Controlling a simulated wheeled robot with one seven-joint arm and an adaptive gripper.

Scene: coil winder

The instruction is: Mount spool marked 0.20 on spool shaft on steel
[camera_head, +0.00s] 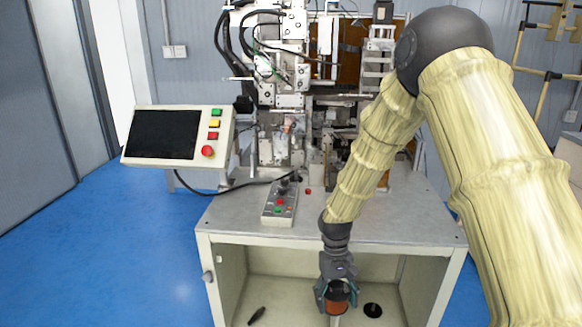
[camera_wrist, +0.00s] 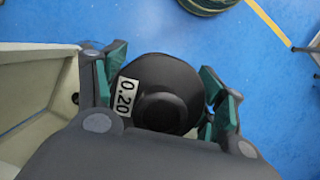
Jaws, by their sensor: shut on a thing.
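The spool marked 0.20 (camera_wrist: 165,75) has a black flange with a white label reading 0.20, facing the wrist camera. My gripper (camera_wrist: 160,100) is shut on it, with teal finger pads on either side of the flange. In the head view the spool (camera_head: 337,304) shows copper-orange winding and hangs below my gripper (camera_head: 336,292), in front of the open lower compartment of the machine's bench. I cannot pick out the steel spool shaft with certainty in either view.
The coil winder (camera_head: 285,100) stands on the bench top (camera_head: 240,205) with a control box (camera_head: 280,203) and a screen panel (camera_head: 165,135). A black round object (camera_head: 373,310) and a small black tool (camera_head: 257,315) lie in the lower compartment. Blue floor (camera_head: 90,240) is clear at left.

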